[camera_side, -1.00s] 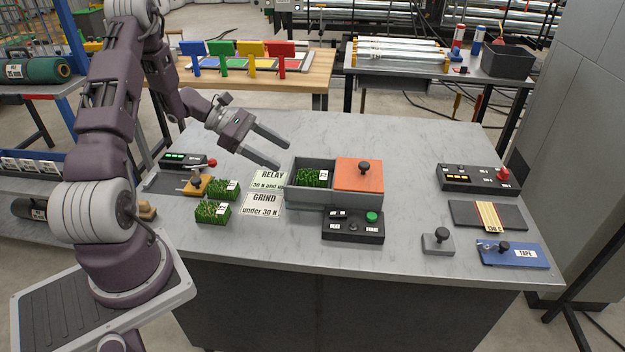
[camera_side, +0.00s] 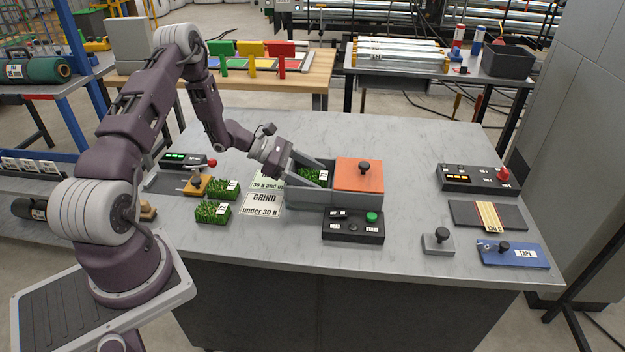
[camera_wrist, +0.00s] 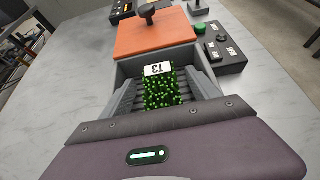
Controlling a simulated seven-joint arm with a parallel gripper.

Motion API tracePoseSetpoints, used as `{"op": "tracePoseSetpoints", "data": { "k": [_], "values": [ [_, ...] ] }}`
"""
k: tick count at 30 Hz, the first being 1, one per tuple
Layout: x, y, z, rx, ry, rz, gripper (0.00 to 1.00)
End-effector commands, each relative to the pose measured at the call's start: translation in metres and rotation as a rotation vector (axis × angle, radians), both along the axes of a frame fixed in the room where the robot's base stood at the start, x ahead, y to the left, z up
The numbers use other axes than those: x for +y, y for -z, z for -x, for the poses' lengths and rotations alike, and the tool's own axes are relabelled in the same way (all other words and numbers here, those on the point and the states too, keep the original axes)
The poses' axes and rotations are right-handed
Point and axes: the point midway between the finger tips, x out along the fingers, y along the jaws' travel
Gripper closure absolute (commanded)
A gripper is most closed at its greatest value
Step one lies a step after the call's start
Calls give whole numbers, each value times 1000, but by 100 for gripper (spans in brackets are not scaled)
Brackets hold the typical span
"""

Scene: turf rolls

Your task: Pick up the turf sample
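A green turf sample (camera_wrist: 163,93) with a white label, which seems to read 13, sits in the open left part of a grey box (camera_wrist: 123,70). In the side view the turf (camera_side: 314,173) shows partly behind my fingers. My gripper (camera_side: 325,174) reaches into the box from the left and tilts downward. Its fingers are spread, one on each side of the turf. In the wrist view the turf lies between the grey fingers. I cannot tell whether either finger touches it.
An orange lid with a dark knob (camera_side: 359,174) covers the box's right part. A control box with a green button (camera_side: 353,226) stands in front. Two other turf pieces (camera_side: 213,212) and printed cards (camera_side: 263,203) lie left. The table's middle right is clear.

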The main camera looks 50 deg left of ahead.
Motion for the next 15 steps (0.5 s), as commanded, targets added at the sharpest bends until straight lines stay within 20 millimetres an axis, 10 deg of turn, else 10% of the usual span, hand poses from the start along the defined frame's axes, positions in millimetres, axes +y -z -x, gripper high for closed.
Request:
{"op": "tracePoseSetpoints", "data": {
  "k": [10, 15],
  "values": [
    [0, 0, 0, 0, 0, 0, 96],
    [0, -1, 0, -1, 0, 1, 100]
  ]
}}
